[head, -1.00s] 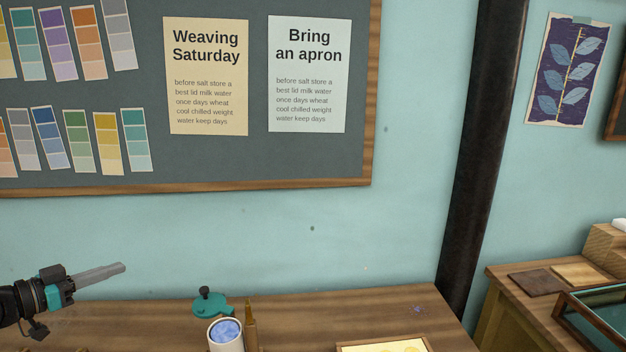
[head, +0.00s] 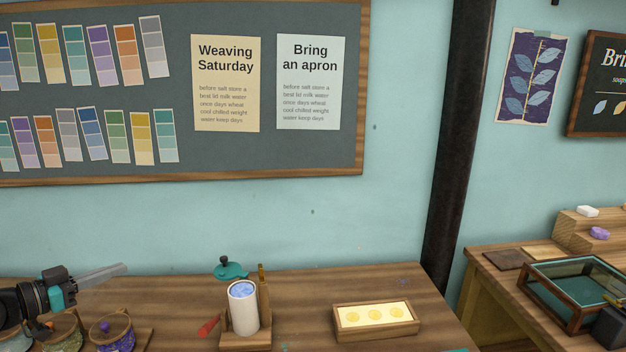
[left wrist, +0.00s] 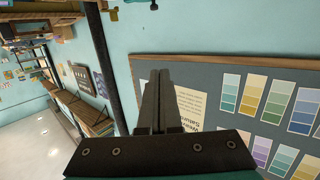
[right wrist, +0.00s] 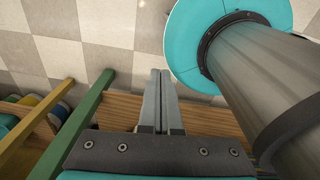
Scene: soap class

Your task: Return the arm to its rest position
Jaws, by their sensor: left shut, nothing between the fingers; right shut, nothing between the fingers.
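My left gripper (head: 122,268) comes in from the left in the head view, above the wooden table. Its long grey fingers are closed together and point right, with nothing between them. In the left wrist view the fingers (left wrist: 160,82) are shut in front of the blue wall and pinboard. In the right wrist view my right gripper (right wrist: 160,80) is shut and empty. Its fingers show over a wooden surface and the checkered floor. I cannot clearly make out the right gripper in the head view.
On the table (head: 290,290) stand a white cylinder with a blue top (head: 243,308), a teal lidded item (head: 231,268), a tray with yellow discs (head: 375,318) and small pots (head: 112,332). A glass-topped case (head: 575,285) is at right. A grey cylinder (right wrist: 265,80) stands beside the right gripper.

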